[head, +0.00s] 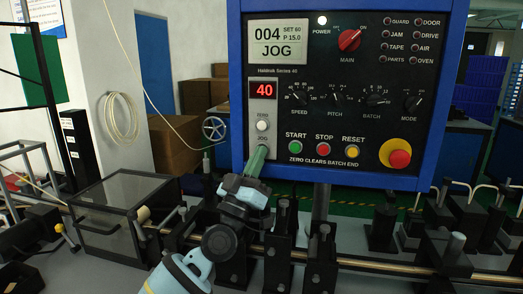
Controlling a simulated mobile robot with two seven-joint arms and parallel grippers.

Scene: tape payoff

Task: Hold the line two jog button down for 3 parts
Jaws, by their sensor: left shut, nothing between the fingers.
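A blue-framed control panel (340,90) faces me. Its screen (272,40) reads 004, SET 60, P 15.0 and JOG. The JOG label (262,139) sits below a white round button (262,125). My left gripper (260,153) has green fingers, shut and empty, with the tips at the panel just under that label. The spot below the label is hidden by the fingertips, so the jog button itself does not show. I cannot tell from this view how far it is pressed. My right gripper is not in view.
Green START (295,148), red STOP (323,149) and yellow RESET (352,152) buttons lie close to the right of my fingers. A red emergency knob (399,158) is further right. A rail with black fixtures (380,228) runs below; a dark clear-lidded box (118,205) stands left.

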